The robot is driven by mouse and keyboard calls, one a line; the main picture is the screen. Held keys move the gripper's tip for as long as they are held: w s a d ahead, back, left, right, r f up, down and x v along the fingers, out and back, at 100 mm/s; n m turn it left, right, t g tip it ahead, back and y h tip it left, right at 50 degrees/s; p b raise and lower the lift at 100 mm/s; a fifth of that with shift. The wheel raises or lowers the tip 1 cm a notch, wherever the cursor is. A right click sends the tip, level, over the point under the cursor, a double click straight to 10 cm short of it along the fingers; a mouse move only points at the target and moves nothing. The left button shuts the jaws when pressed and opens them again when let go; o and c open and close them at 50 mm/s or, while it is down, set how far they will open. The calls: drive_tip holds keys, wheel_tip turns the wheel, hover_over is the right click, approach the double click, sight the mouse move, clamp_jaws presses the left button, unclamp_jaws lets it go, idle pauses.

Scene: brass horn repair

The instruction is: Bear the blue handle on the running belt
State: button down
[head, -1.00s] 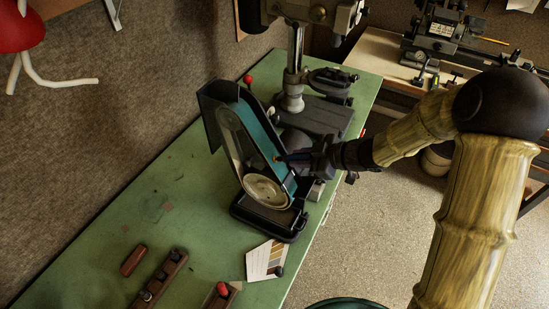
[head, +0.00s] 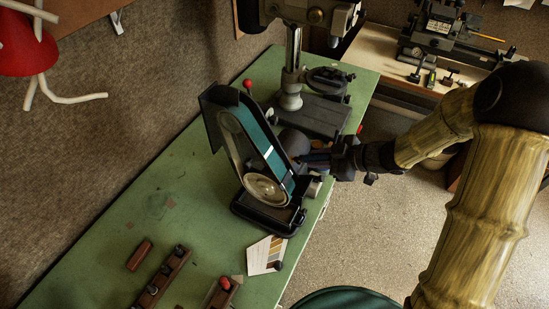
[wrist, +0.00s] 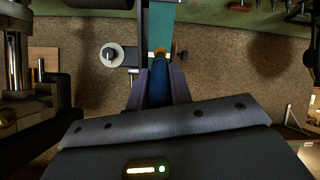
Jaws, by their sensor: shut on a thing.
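The belt grinder (head: 282,217) stands on the green bench, its teal belt (head: 262,138) sloping down to the right. The belt also shows at the top of the wrist view (wrist: 161,22). My gripper (head: 312,158) is at the belt's right side, its fingers pointing left toward it. In the wrist view my gripper (wrist: 160,88) is shut on the blue handle (wrist: 159,76), whose brass-coloured end (wrist: 159,53) points at the belt. In the head view the end looks just clear of the belt; I cannot tell the exact gap.
A drill press (head: 291,95) stands behind the grinder. A colour card (head: 266,256) lies in front of it. Dark wooden racks (head: 165,277) and a small brown block (head: 139,255) are at the near left. The green bench (head: 105,235) is bare left of the grinder.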

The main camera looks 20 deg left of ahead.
sight(301, 158)
idle(0.3)
drive_tip(key=shift+b+x, duration=0.95)
drive_tip(key=shift+x, duration=1.5)
drive_tip(key=shift+b+x, duration=0.3)
drive_tip(key=shift+x, duration=0.65)
drive_tip(key=shift+p, duration=0.45)
idle(1.7)
drive_tip(key=shift+d+r+p, duration=0.35)
drive_tip(key=shift+p, duration=0.2)
drive_tip(key=shift+p+v, duration=1.85)
drive_tip(key=shift+v, duration=1.15)
drive_tip(key=shift+s+f, duration=0.1)
drive_tip(key=shift+f, duration=0.05)
